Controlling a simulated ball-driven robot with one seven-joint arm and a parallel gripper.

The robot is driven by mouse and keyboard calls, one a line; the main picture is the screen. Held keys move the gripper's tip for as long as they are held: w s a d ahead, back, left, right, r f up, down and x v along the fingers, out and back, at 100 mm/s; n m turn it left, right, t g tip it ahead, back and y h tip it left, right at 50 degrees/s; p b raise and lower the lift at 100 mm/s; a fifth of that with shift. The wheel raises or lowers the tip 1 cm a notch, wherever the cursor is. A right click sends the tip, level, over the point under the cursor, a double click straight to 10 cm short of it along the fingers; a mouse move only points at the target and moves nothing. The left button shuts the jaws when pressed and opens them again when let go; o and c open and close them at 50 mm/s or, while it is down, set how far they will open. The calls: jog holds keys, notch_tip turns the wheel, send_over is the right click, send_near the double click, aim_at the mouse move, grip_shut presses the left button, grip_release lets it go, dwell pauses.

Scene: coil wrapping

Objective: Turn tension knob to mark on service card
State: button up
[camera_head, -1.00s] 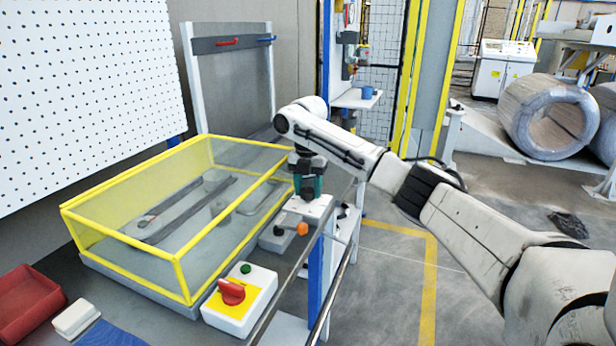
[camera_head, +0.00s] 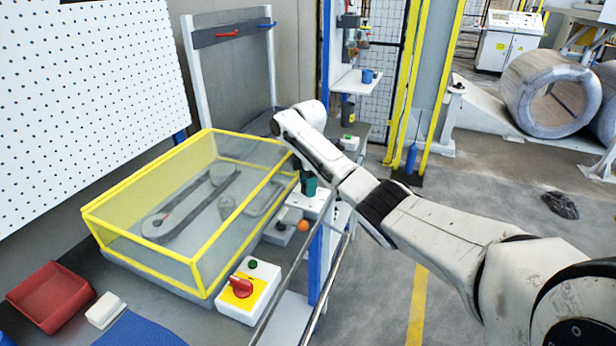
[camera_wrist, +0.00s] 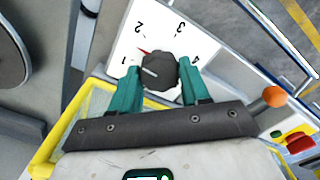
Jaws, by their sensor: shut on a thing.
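The tension knob (camera_wrist: 157,70) is dark grey with a pale line on its face. It sits on a white dial plate (camera_wrist: 178,18) numbered 1 to 4, with a small red mark by its edge between 1 and 2. My gripper (camera_wrist: 159,80) has its teal fingers on either side of the knob and is shut on it. In the head view my gripper (camera_head: 309,184) is over the dial plate (camera_head: 316,204) at the bench's right edge, and the knob is hidden there. I cannot make out a service card.
A yellow-framed clear guard (camera_head: 190,262) stands left of the dial. An orange-ball lever (camera_head: 302,225) is close to my gripper. A red rotary switch (camera_head: 241,287) on a yellow-white box, a red bin (camera_head: 47,296) and a white block (camera_head: 104,310) lie nearer. Open floor is to the right.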

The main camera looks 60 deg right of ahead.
jog(key=m+p, duration=0.2)
jog(key=m, duration=0.1)
jog(key=shift+r+m, duration=0.15)
jog(key=shift+m, duration=0.25)
jog(key=m+p, duration=0.1)
jog(key=m, duration=0.2)
jog(key=shift+m, duration=0.3)
jog(key=m+p, duration=0.1)
jog(key=m, duration=0.2)
jog(key=shift+m, duration=0.4)
jog(key=m+p, duration=0.1)
jog(key=m, duration=0.2)
jog(key=shift+m, duration=0.3)
jog(key=m, duration=0.7)
jog(key=m+b, duration=0.1)
jog(key=m, duration=0.6)
